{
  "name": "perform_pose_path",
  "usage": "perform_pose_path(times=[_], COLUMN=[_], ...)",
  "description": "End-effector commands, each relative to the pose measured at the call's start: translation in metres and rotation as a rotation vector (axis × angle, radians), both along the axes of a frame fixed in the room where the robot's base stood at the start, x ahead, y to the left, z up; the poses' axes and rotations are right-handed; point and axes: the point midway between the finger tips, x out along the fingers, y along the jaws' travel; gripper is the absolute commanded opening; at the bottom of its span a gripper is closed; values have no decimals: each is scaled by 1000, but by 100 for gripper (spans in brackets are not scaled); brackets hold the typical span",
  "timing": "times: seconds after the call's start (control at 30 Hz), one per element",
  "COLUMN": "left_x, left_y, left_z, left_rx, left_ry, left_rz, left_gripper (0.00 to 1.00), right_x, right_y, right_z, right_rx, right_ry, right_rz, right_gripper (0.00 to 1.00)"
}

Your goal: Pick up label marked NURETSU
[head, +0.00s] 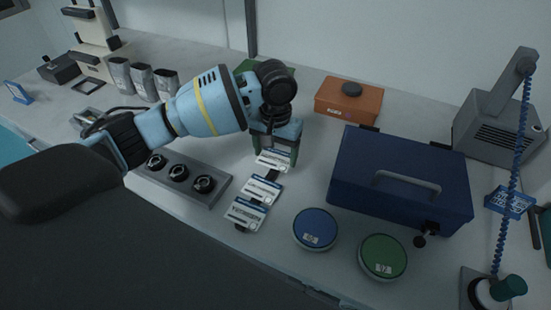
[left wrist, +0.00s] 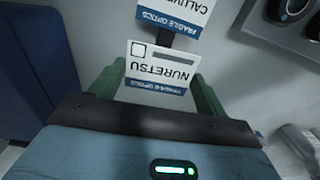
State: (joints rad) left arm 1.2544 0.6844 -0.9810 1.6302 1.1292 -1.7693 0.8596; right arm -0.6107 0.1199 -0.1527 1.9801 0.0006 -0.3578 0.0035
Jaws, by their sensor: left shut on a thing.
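The NURETSU label (left wrist: 160,66) is a white card with a blue band, upside down in the left wrist view. In the head view the label (head: 272,160) is the farthest of a row of similar labels. My left gripper (head: 275,150) is over it, and its two green fingers stand at either side of the card. In the left wrist view my left gripper (left wrist: 160,85) is shut on the label. Whether the label is clear of the table cannot be told. My right gripper is not in view.
Two more labels, the middle one (head: 262,190) and the near one (head: 246,214), lie in line toward me. A grey block with black knobs (head: 178,172) is left of them. A navy case (head: 400,180), a blue disc (head: 315,229) and a green disc (head: 382,256) stand to the right.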

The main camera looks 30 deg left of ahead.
Motion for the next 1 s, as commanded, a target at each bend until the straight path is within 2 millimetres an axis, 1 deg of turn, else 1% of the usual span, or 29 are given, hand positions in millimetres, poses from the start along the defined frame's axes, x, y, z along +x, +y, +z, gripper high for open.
perform_pose_path(times=[0.03,0.07,0.17,0.4,0.6,0.7,0.8,1.0], left_x=[-1,-9,-30,-88,-128,-142,-152,-160], left_y=[-1,0,-1,-5,-7,-8,-9,-9], left_z=[13,10,13,18,21,22,22,22], left_rx=[-1,0,0,1,0,0,0,0], left_ry=[-6,-3,-5,-6,-4,-3,-3,-1], left_rz=[-1,-3,-4,-4,-2,-3,-2,0], left_gripper=[54,54,54,54,54,54,54,54], right_x=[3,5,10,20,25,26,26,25], right_y=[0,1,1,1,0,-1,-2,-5], right_z=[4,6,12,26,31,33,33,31], right_rx=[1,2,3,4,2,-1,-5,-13], right_ry=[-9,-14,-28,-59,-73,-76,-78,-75], right_rz=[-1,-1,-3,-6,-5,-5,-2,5], right_gripper=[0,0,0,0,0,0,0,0])
